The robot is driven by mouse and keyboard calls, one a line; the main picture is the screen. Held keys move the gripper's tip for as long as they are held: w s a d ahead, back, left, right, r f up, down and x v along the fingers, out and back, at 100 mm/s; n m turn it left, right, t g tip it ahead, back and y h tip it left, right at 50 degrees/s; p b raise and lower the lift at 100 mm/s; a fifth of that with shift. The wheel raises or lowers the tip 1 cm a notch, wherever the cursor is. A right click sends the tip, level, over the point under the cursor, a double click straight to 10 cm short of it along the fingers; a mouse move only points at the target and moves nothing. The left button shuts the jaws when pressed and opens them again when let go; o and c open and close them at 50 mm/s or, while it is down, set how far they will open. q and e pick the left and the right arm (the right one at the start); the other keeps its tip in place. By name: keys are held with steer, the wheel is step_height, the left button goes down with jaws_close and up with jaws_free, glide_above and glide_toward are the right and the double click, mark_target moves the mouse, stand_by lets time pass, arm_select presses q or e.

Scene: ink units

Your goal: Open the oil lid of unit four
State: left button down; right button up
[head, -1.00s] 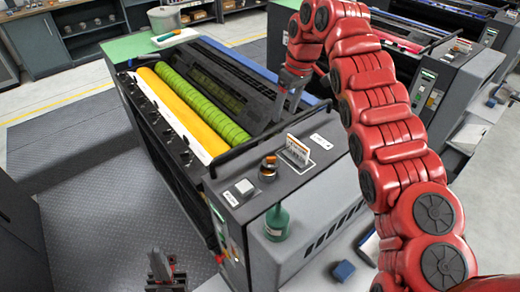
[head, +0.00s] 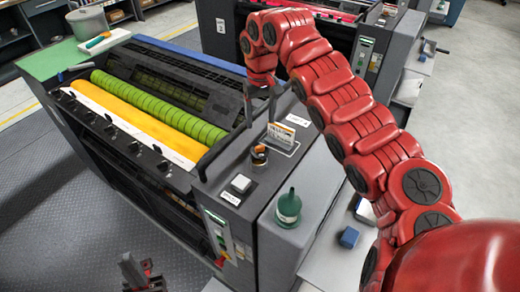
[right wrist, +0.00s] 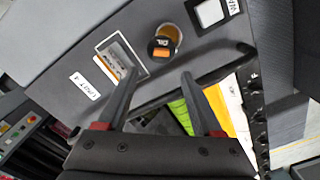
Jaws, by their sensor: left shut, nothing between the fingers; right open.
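The ink unit with the label reading unit 4 (right wrist: 80,84) stands in front of me in the head view. Its oil cup is amber (right wrist: 172,33), with a black oil lid (right wrist: 161,48) marked OIL and an orange tab; the lid appears to sit on the cup. The lid is small in the head view (head: 259,153). My right gripper (head: 260,112) is open and empty above the unit's top, behind the lid; its fingertips (right wrist: 164,74) point toward the lid and are apart from it. My left gripper (head: 138,274) is shut and empty, low at the bottom edge.
A card in a holder (head: 281,135) stands close behind the lid. A white square button (head: 240,184) is in front of it, and a green bottle (head: 288,207) to the right. A black rail (head: 222,147) borders the green and yellow rollers (head: 130,115).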

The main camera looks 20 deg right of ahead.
mark_target(260, 146)
step_height(260, 146, down, 9)
steer(key=p, duration=0.3)
steer(key=shift+a+f+p, duration=0.15)
steer(key=shift+f+p, duration=0.05)
steer(key=shift+p, duration=0.2)
steer(key=shift+f, duration=0.5)
jaws_close()
